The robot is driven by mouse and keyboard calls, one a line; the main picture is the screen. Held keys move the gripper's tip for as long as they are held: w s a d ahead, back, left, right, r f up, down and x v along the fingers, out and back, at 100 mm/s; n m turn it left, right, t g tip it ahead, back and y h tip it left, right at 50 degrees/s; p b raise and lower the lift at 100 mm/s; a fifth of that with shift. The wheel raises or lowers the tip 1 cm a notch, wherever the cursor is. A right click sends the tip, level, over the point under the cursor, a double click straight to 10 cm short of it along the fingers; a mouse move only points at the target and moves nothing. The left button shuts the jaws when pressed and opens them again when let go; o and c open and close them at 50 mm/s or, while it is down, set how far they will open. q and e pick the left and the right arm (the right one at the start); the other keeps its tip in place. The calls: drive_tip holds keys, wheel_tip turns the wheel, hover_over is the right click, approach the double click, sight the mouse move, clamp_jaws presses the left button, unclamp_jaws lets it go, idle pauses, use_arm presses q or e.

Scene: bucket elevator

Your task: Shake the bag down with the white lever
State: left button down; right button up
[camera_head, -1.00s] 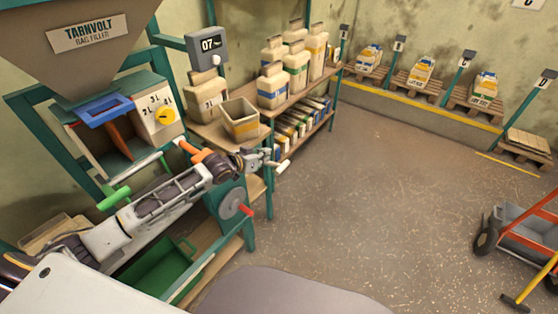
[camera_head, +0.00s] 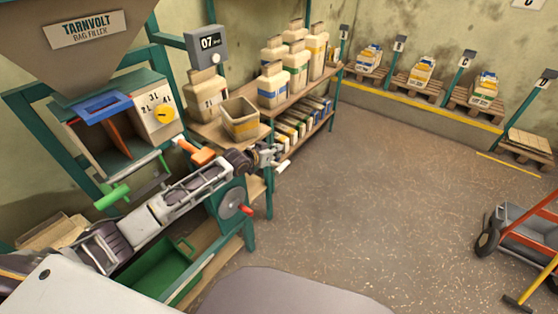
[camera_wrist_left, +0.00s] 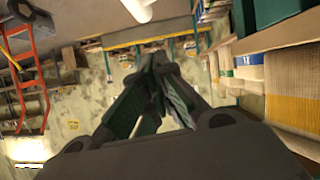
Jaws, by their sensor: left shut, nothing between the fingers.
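The white lever (camera_head: 284,166) sticks out at the front of the bench, right beside my left gripper (camera_head: 268,156). A white rounded end, likely the same lever, shows at the top edge of the wrist view (camera_wrist_left: 139,9). The left gripper's fingers (camera_wrist_left: 160,72) are shut with nothing between them, apart from that white end in the wrist view. An open-topped tan bag (camera_head: 240,128) stands upright on the bench just behind the gripper. A woven bag side with a yellow band (camera_wrist_left: 290,100) shows at the right of the wrist view. My right gripper is not in view.
The bag filler (camera_head: 90,30) has a blue frame (camera_head: 103,108), a green handle (camera_head: 112,196) and an orange handle (camera_head: 202,157) near my arm. A disc with a red knob (camera_head: 232,203) sits below it. Filled bags (camera_head: 272,86) stand behind.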

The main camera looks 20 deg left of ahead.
sight(279, 166)
use_arm(q)
drive_tip(key=shift+x, duration=1.05)
drive_tip(key=shift+s+f+b, duration=0.2)
drive_tip(key=shift+f, duration=0.8)
drive_tip(key=shift+s+f+b, duration=0.2)
drive_tip(key=shift+s+f, duration=0.05)
drive_tip(key=shift+f, duration=0.75)
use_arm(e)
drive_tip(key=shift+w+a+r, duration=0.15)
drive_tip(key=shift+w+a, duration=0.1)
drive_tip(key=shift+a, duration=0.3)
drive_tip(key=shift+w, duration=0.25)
